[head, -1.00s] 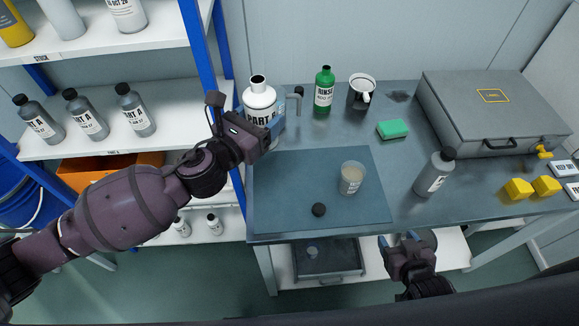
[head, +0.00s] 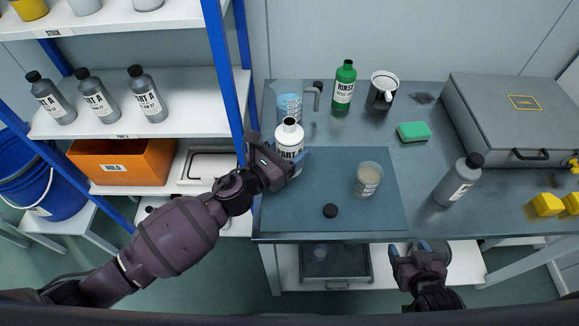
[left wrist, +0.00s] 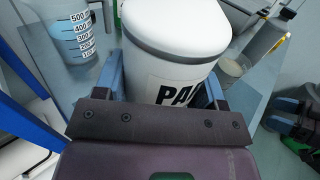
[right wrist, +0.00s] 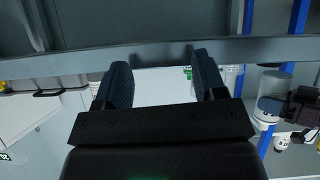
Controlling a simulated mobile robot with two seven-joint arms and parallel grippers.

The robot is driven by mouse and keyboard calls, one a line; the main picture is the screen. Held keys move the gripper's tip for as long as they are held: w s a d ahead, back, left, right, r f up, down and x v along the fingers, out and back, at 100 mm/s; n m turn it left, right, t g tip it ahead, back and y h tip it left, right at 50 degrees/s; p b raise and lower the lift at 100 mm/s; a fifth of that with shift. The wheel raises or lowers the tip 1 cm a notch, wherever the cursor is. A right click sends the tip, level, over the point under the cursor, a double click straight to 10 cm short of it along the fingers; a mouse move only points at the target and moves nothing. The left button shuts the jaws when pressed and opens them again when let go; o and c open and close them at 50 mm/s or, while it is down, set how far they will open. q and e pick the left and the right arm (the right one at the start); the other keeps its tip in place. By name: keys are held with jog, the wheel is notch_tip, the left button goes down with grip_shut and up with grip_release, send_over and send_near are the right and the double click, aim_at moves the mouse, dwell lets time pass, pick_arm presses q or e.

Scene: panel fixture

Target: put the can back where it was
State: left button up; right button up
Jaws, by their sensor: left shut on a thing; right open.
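The white can (head: 289,152) has a black-print "PART A" label and a dark open mouth. My left gripper (head: 280,172) is shut on it, at the back left corner of the blue-grey mat (head: 285,210). I cannot tell whether its base touches the mat. In the left wrist view the can (left wrist: 172,55) stands between both fingers. In the right wrist view the can (right wrist: 270,103) shows at the right. A black cap (head: 331,211) lies on the mat. My right gripper (head: 418,250) is open and empty in front of the table's front edge.
On the mat stands a cup (head: 368,180). Behind the can are a measuring jug (head: 289,104), a green bottle (head: 344,88) and a mug (head: 383,92). A grey bottle (head: 458,182), green sponge (head: 413,131) and grey case (head: 515,118) are to the right. Shelves (head: 180,108) stand left.

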pick_arm(q)
jog(key=shift+f+b, duration=0.95)
jog(key=shift+f, duration=1.8)
pick_arm(e)
jog(key=shift+g, duration=0.3)
jog(key=f, duration=0.1)
jog(key=s+f, duration=0.1)
jog(key=f, duration=0.1)
jog(key=shift+s+d+f, duration=0.2)
jog(key=shift+s+f, duration=0.15)
jog(key=shift+w+r, duration=0.1)
jog(key=shift+w, duration=0.05)
pick_arm(q)
jog(key=shift+f, duration=0.1)
jog(key=o, duration=1.2)
pick_arm(e)
jog(key=shift+w+a+r, duration=0.1)
jog(key=shift+w+a, duration=0.05)
jog(key=shift+w, duration=0.2)
